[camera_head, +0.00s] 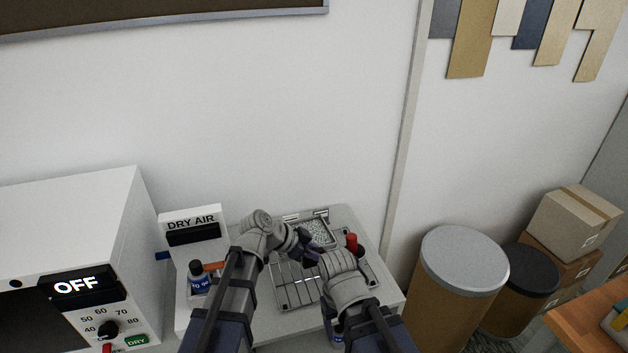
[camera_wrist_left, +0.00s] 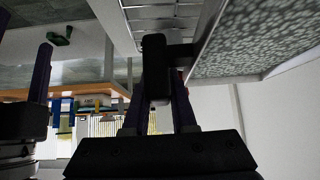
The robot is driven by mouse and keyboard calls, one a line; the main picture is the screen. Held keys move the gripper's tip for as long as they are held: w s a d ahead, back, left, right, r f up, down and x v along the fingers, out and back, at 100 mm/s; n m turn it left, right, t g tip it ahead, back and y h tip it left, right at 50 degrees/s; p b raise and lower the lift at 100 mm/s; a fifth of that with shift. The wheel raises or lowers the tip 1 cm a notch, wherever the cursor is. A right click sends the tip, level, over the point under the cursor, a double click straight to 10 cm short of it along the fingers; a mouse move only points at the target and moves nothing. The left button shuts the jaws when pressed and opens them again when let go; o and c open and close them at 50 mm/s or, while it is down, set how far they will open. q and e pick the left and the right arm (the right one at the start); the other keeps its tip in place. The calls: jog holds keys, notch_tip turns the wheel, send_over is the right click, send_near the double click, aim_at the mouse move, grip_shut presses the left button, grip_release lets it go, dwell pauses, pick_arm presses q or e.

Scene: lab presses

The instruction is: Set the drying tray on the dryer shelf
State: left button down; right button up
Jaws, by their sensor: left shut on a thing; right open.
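The drying tray (camera_head: 318,232), a small light tray with a grey granular fill, is above the bench at the back right in the head view. In the left wrist view its granular surface (camera_wrist_left: 262,40) and pale rim fill the upper right. My left gripper (camera_wrist_left: 160,85) is shut on a dark handle at the tray's edge. My right gripper (camera_head: 316,258) is open, close beside the left one; arm parts overlap there. The white dryer (camera_head: 60,215) stands at the left with its display reading OFF. Its shelf cannot be made out.
A metal wire rack (camera_head: 296,290) lies on the white bench (camera_head: 190,318). Drums (camera_head: 462,262) and cartons (camera_head: 573,222) are on the right.

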aim_at(320, 285)
pick_arm(q)
notch_tip(320, 285, down, 10)
jog(key=b, duration=0.9)
jog(key=shift+r+b, duration=0.15)
jog(key=shift+b, duration=0.2)
jog(key=shift+f, duration=0.25)
jog(key=c, duration=0.7)
grip_release()
jog(key=shift+r, duration=0.1)
jog(key=p+v, duration=0.4)
jog(key=v, duration=0.2)
jog(key=shift+s+r+p, duration=0.15)
jog(key=shift+r+p, duration=0.2)
jog(key=shift+r, duration=0.05)
jog(key=shift+s+a+r+p, duration=0.15)
jog(key=shift+a+r+p, duration=0.2)
jog(key=shift+a, duration=0.1)
jog(key=shift+o, duration=0.2)
